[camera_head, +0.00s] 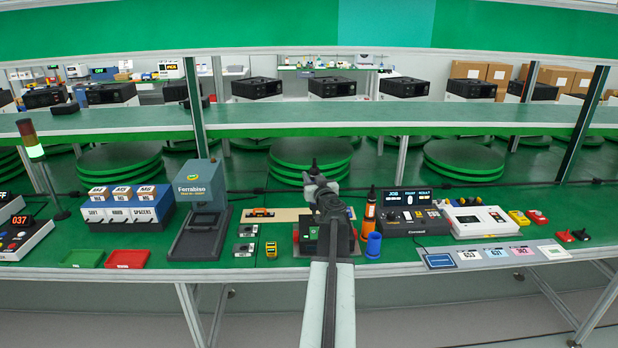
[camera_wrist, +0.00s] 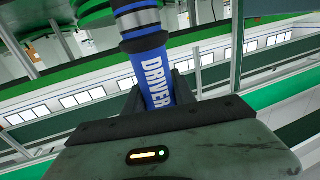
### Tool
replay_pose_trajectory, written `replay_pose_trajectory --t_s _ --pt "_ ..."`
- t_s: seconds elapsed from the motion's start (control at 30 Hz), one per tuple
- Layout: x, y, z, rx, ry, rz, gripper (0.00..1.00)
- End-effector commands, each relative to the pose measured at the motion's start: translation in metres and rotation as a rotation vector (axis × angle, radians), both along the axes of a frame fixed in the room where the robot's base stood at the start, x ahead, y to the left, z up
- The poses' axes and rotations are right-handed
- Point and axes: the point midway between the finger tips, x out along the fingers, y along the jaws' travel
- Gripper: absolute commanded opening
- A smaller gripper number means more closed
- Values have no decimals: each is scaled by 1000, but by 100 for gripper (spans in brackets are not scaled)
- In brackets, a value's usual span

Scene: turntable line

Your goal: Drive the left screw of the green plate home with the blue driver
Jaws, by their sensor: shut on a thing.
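My gripper (camera_head: 317,180) is shut on the blue driver, above the middle of the bench. In the wrist view the blue driver (camera_wrist: 153,72), lettered DRIVER with black and grey bands, stands between the fingers (camera_wrist: 158,92). In the head view my arm and gripper mostly hide it; only a dark upper part (camera_head: 315,167) shows. A dark fixture with red sides (camera_head: 345,240) sits behind my forearm at the bench front, with a small green patch (camera_head: 313,232) on its left. I cannot tell whether this is the green plate, and no screw can be made out.
A grey press (camera_head: 202,205) stands left. A dark control box (camera_head: 413,212) stands right. A shelf (camera_head: 380,121) crosses behind, above green turntables (camera_head: 312,152).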

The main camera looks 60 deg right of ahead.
Motion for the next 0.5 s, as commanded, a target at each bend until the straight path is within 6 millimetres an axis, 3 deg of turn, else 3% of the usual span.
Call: replay_pose_trajectory --t_s 0.3,0.5 --pt "0 1 -40 0 0 1 0" --pt "1 1 -53 0 0 1 0"
